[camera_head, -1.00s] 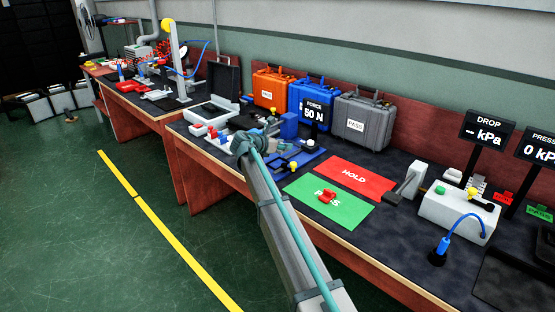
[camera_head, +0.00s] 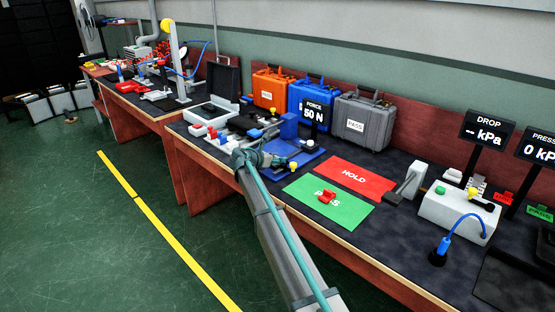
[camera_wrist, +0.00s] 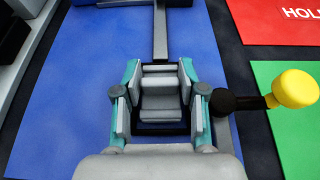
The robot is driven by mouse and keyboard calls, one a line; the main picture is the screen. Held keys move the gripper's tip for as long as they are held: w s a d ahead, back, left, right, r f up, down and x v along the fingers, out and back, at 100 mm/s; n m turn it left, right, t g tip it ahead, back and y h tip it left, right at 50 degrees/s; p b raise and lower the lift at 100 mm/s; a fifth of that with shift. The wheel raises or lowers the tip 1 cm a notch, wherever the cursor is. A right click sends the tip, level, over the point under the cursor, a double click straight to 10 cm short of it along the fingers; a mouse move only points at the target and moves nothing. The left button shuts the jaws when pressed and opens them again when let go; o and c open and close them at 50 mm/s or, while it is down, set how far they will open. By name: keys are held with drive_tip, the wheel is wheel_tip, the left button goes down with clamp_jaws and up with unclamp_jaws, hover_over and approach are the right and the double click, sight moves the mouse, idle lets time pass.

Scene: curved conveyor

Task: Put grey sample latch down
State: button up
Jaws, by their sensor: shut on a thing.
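My gripper (camera_wrist: 160,100) has its teal-edged fingers on both sides of the grey sample latch (camera_wrist: 160,88) and is shut on it. The latch is a small grey stepped block, seen from above in the wrist view. It is over the blue plate (camera_wrist: 75,95), around a dark blue frame; I cannot tell whether it touches. In the head view my gripper (camera_head: 278,159) is low over the left part of the blue plate (camera_head: 312,157), and the latch is too small to make out there.
A black lever with a yellow knob (camera_wrist: 295,88) sits close right of my gripper. A grey bar (camera_wrist: 160,35) runs ahead. The red HOLD mat (camera_head: 354,176) and green PASS mat (camera_head: 345,212), with a red part (camera_head: 327,197) on it, lie to the right.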

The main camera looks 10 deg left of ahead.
drive_tip(key=shift+f, duration=0.1)
drive_tip(key=o, duration=1.1)
drive_tip(key=shift+s+r, duration=0.1)
drive_tip(key=shift+r, duration=0.1)
drive_tip(key=v, duration=1.1)
drive_tip(key=shift+s+a+r, duration=0.1)
drive_tip(key=shift+s+a, duration=0.15)
drive_tip(key=shift+a, duration=0.1)
